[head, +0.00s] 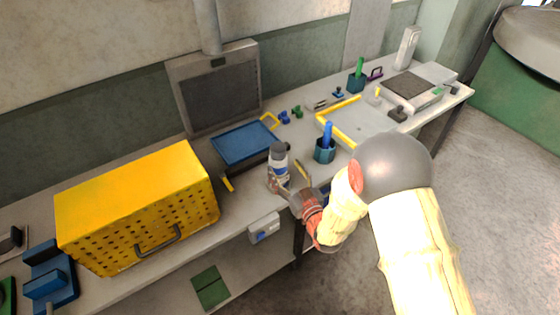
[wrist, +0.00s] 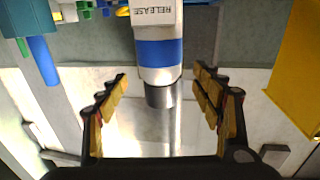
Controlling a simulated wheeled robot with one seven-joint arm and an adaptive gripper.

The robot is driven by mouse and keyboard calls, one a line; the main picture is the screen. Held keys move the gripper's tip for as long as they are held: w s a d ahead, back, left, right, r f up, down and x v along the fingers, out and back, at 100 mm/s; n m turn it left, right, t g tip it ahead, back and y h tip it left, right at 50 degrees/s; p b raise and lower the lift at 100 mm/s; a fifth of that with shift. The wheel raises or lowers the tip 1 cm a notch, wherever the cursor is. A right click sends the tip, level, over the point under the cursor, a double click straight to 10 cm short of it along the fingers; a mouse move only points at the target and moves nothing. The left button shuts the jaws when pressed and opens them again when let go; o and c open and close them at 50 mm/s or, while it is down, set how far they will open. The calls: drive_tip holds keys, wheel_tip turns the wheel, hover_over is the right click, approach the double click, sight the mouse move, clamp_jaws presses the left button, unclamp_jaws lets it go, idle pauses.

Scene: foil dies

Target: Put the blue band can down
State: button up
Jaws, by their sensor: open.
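The blue band can (head: 279,157) is white with a grey cap and a blue band. In the head view it stands upright at the front part of the bench, just in front of the blue tray. It also shows in the wrist view (wrist: 159,52), with the word RELEASE on its label, and there it looks upside down. My gripper (head: 287,187) is open close by the can. In the wrist view my gripper's fingers (wrist: 160,80) are spread to both sides of the can, with a gap on each side. The can's base is partly hidden by my gripper in the head view.
A yellow perforated crate (head: 150,195) stands left on the bench (head: 180,245). A blue tray (head: 243,143) lies behind the can. A dark teal cup (head: 324,153) with a blue marker stands right of it. A yellow-edged board (head: 360,120) lies farther right.

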drive_tip(key=v, duration=0.6)
drive_tip(key=d+r+m+g+h, duration=0.2)
drive_tip(key=d+r+g+h, duration=0.3)
drive_tip(key=d+r, duration=0.6)
drive_tip(key=s+d+r+m+g+h, duration=0.1)
drive_tip(key=s+r+g, duration=0.2)
drive_tip(key=s, duration=1)
drive_tip(key=s+d+r+m+g+h, duration=0.1)
drive_tip(key=s+r, duration=0.5)
drive_tip(key=s, duration=0.8)
drive_tip(key=shift+s+d+m+g+h, duration=0.3)
drive_tip(key=shift+d+m+g, duration=0.2)
drive_tip(key=shift+d+g, duration=0.35)
drive_tip(key=shift+r, duration=0.1)
